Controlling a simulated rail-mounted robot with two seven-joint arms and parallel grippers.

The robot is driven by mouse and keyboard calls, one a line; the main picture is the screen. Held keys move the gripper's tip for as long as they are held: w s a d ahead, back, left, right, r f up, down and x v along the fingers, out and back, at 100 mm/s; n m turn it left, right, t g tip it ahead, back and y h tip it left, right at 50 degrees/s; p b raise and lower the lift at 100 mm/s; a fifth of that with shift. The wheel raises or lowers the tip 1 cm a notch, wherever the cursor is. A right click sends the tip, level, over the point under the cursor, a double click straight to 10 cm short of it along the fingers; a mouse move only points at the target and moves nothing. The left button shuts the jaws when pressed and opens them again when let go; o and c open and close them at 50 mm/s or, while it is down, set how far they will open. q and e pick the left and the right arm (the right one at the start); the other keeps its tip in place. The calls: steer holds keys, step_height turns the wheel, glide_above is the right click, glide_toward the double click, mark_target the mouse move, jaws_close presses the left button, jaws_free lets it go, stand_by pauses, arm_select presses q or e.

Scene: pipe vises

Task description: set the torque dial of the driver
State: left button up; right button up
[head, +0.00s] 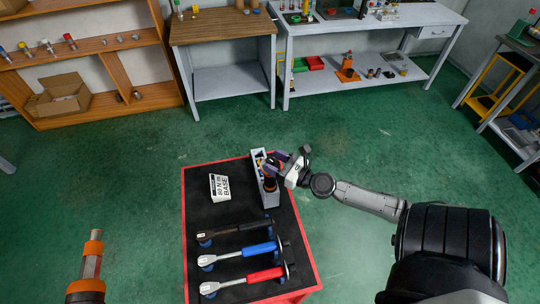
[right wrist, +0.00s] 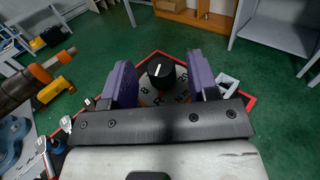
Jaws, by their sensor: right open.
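The driver is a grey long body (head: 266,196) with an orange-and-black part, near the back right of the red-edged cart top. In the right wrist view its black round dial (right wrist: 160,72) has a white pointer line and sits on a pale plate marked with letters and numbers, partly hidden. My right gripper (head: 281,162) is over the driver's far end. In the right wrist view its purple fingers (right wrist: 162,82) are apart, one on each side of the dial. I cannot tell whether they touch it. My left gripper is not in view.
Torque wrenches with black (head: 240,231), blue (head: 240,254) and red (head: 243,281) handles lie in front. An orange-collared pipe (head: 92,262) stands at lower left. Benches line the back; green floor is free between.

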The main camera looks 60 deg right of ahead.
steer(key=shift+w, duration=0.9)
